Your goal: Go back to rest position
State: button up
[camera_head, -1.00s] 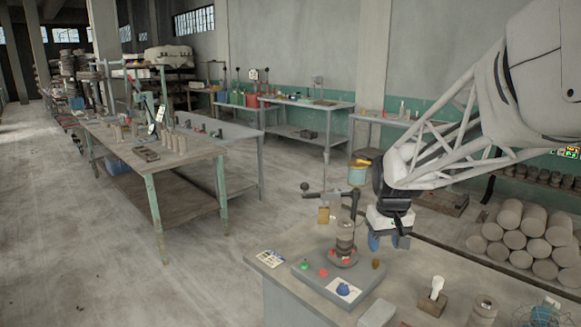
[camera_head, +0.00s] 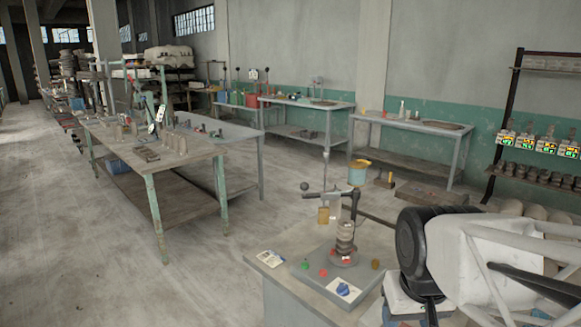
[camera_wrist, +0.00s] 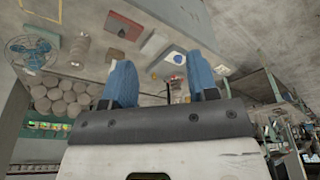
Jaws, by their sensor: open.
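My gripper (camera_wrist: 160,66) shows in the wrist view as two blue fingers spread apart, with nothing between them. It is open and empty. In the head view my arm is low at the right, over or in front of the right part of the near bench (camera_head: 310,290). The fingers are mostly hidden or cut off there by the lower frame edge. The grey board (camera_head: 316,282) on that bench carries a stack of dark round pieces (camera_head: 345,237), small coloured knobs and a card with a blue mark (camera_head: 343,290). The gripper touches none of these.
A lever tool (camera_head: 335,194) rises at the bench's back edge. A long work table (camera_head: 150,165) stands at left, and grey tables line the wall. A fan (camera_wrist: 30,52) and a cylinder (camera_wrist: 79,49) show in the wrist view. The floor at left is clear.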

jog(key=s, duration=0.2)
jog(key=s+f, duration=0.1)
jog(key=s, duration=0.1)
jog(key=shift+a, duration=0.2)
